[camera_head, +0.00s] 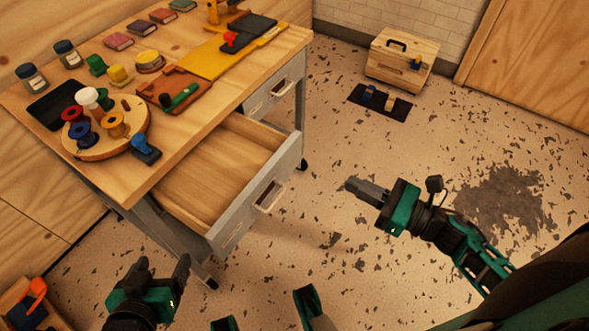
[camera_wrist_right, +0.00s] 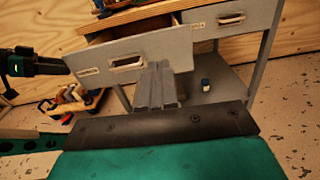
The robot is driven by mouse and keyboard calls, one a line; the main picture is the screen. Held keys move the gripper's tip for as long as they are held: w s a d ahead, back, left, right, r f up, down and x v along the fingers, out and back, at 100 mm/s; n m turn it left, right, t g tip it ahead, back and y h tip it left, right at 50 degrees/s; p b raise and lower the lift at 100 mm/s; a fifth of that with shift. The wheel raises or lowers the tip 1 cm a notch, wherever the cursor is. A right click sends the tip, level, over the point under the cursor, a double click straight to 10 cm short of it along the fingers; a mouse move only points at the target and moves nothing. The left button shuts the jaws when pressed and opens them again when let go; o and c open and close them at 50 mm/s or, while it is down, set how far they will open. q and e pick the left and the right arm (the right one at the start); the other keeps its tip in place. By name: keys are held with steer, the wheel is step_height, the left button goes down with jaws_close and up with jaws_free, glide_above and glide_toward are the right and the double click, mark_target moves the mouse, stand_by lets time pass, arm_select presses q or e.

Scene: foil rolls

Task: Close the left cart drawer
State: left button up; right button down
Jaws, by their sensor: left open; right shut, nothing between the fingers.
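The left cart drawer (camera_head: 222,165) is pulled far out of the wooden-topped cart, and its inside looks empty. Its grey front panel carries a handle (camera_head: 268,197), which also shows in the right wrist view (camera_wrist_right: 126,63). My right gripper (camera_head: 352,184) is shut and empty, to the right of the drawer front and apart from it. In the right wrist view its closed fingers (camera_wrist_right: 160,70) overlap the drawer front in the picture. My left gripper (camera_head: 164,264) is open and empty, low in front of the cart, below the drawer's near corner in the picture.
The cart's other drawer (camera_head: 277,88) is shut. The cart top (camera_head: 215,83) holds spools, jars and tools. A wooden toolbox (camera_head: 401,62) and dark mat (camera_head: 359,99) lie on the floor behind. A bin (camera_head: 30,306) stands lower left.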

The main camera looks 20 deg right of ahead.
glide_toward(286, 152)
steer(key=x, duration=0.7)
steer(key=shift+d+f, duration=0.1)
